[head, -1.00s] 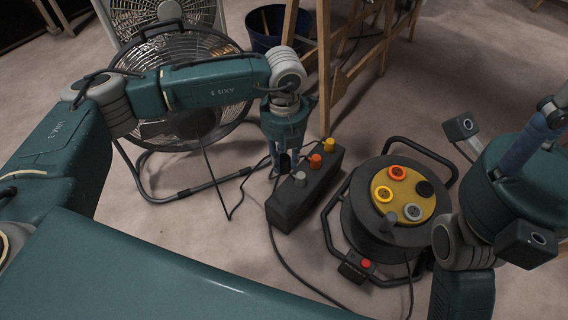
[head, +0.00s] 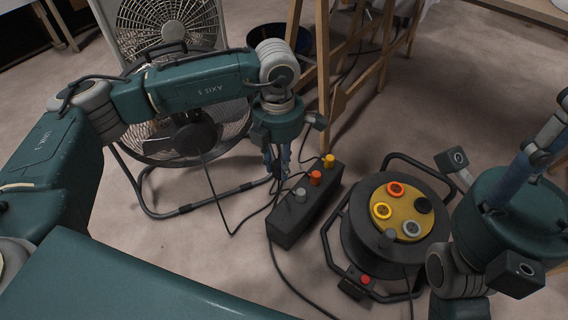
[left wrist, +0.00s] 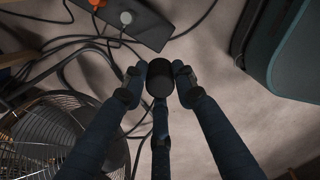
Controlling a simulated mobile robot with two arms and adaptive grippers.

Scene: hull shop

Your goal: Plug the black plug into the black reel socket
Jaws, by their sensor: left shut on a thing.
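My left gripper (head: 277,168) is shut on the black plug (left wrist: 160,77), which shows end-on between its fingers in the left wrist view. In the head view the gripper is low behind the left side of the power strip, and the plug is hard to make out there. The cable reel (head: 367,238) stands on the floor to the right, with a yellow face (head: 402,214). Its black socket (head: 424,205) is at the face's right and looks empty. My right gripper (head: 530,145) is at the right edge, partly out of frame; its jaw opening is unclear.
A dark power strip (head: 292,222) with grey, orange and yellow plugs lies between my left gripper and the reel. A floor fan (head: 180,135) is behind my left arm. Wooden trestle legs (head: 325,75) stand behind. Cables (head: 285,270) cross the floor. Bare floor lies behind the reel.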

